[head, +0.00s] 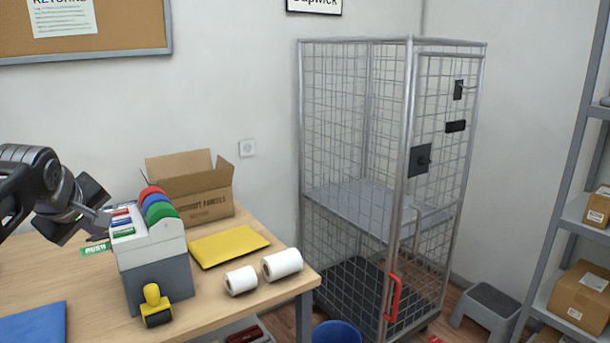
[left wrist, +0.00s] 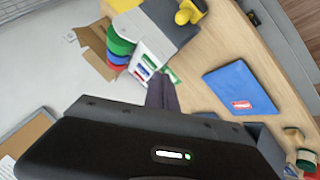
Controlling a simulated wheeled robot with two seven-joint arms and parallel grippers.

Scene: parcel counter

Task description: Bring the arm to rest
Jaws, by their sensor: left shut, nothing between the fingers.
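My left arm comes in from the left in the head view. Its gripper (head: 102,217) is shut and empty, close beside the left side of the label dispenser (head: 152,250). In the left wrist view the shut fingers (left wrist: 162,92) point toward the dispenser (left wrist: 160,32) and its hanging labels. I cannot tell whether the fingertips touch it. The dispenser is grey and white with red, blue and green rolls on top. A green label strip (head: 96,249) sticks out at its left. My right gripper is in neither view.
The wooden table (head: 220,300) holds an open carton (head: 205,205), a yellow envelope (head: 228,245), two white rolls (head: 282,264), a yellow-handled roller (head: 155,306) and a blue envelope (head: 35,325). A wire cage (head: 305,130) stands right of the table. Shelves (head: 562,195) are at the far right.

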